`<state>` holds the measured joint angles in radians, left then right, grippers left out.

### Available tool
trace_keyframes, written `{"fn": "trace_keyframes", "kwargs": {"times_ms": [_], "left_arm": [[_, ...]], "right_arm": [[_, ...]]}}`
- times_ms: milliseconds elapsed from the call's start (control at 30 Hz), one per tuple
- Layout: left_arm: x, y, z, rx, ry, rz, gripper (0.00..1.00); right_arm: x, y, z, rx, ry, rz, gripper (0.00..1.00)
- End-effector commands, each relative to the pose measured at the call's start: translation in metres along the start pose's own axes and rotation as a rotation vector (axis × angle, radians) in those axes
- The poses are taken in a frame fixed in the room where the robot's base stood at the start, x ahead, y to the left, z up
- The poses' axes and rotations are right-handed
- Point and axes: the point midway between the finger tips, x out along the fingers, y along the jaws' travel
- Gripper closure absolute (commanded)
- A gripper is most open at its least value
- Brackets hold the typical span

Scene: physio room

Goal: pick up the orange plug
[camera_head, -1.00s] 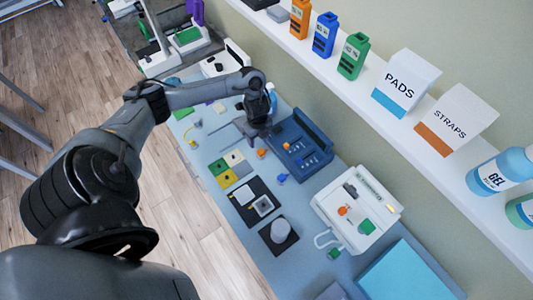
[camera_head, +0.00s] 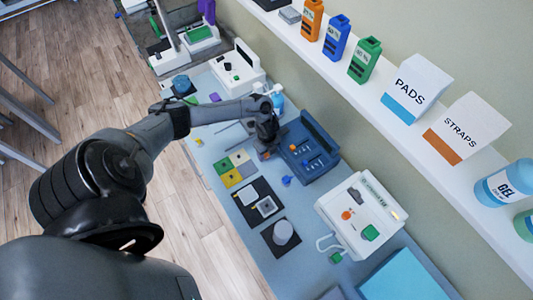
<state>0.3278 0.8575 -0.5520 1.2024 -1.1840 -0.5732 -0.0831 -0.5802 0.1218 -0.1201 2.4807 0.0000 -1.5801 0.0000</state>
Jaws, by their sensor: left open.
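The small orange plug (camera_head: 265,157) lies on the blue-grey table in front of the blue device (camera_head: 318,137). It is partly hidden by my left gripper (camera_head: 266,149), which points down right at it. The gripper is open; its fingers are dark and small, and I cannot tell whether they touch the plug. A blue plug (camera_head: 287,180) lies on the table close to the blue device's front. My right gripper is not in view.
A white device (camera_head: 345,188) with orange and green parts stands to the right. Coloured tiles (camera_head: 237,160) and black pads with a block (camera_head: 265,206) and a cylinder (camera_head: 283,231) lie nearby. A wall shelf (camera_head: 375,92) holds bottles and boxes.

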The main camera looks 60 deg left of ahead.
Motion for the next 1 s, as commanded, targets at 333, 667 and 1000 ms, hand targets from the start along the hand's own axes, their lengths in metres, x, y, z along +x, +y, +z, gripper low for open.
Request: {"fn": "trace_keyframes", "kwargs": {"times_ms": [333, 667, 1000], "left_arm": [[0.0024, -0.0002, 0.0002, 0.0, -0.001, -0.001, 0.52], [0.0022, -0.0002, 0.0003, 0.0, -0.001, -0.001, 0.86], [-0.001, -0.0004, 0.0004, 0.0, 0.0, -0.001, 0.86]], "right_arm": [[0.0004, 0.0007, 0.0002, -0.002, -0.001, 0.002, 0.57], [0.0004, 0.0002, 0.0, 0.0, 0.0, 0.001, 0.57], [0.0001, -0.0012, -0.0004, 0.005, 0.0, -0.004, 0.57]]}}
